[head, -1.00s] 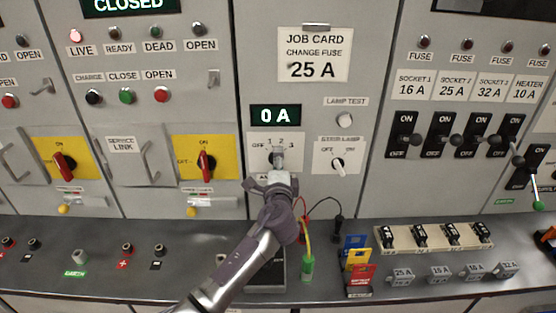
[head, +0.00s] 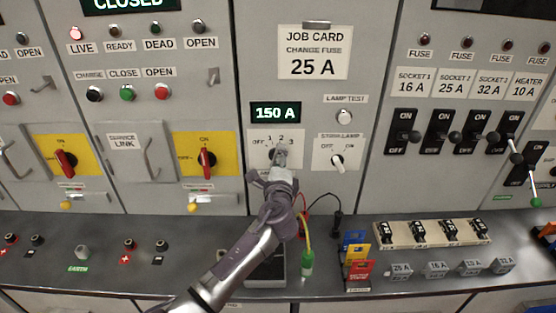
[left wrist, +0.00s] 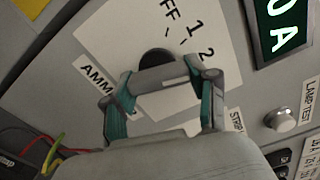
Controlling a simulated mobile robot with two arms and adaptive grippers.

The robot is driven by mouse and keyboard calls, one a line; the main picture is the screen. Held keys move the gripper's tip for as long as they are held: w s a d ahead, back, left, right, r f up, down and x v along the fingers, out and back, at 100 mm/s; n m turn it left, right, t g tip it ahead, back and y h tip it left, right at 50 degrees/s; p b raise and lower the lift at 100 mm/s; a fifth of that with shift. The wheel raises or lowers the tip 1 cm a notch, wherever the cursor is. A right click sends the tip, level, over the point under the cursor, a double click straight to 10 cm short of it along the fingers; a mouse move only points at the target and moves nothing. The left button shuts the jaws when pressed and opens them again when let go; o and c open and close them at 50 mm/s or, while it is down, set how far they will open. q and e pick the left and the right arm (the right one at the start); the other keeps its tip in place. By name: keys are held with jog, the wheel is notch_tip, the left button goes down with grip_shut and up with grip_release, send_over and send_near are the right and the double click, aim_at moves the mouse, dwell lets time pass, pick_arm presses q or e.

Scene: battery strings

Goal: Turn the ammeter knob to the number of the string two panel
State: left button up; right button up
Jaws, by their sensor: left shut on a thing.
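The ammeter knob (left wrist: 155,60) is a dark round knob on a white plate marked OFF, 1, 2 and 3 in the head view (head: 262,161). My left gripper (head: 280,156) is shut on the knob and hides most of it. In the left wrist view its two fingers (left wrist: 165,88) sit around the knob's near side. The knob's pointer is covered, so I cannot read its setting from the knob itself. The green display (head: 276,112) above the plate reads 150 A. My right gripper is out of view.
The strip lamp switch (head: 337,160) and lamp test button (head: 344,117) are just right of the knob. Yellow-backed red switches (head: 206,158) are to the left. Coloured cards (head: 358,271) and a fuse rack (head: 430,235) stand on the shelf below.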

pick_arm(q)
jog(key=o, duration=1.2)
jog(key=shift+c, duration=0.2)
jog(key=shift+s, duration=0.1)
jog(key=s, duration=1.2)
jog(key=shift+w+f, duration=0.1)
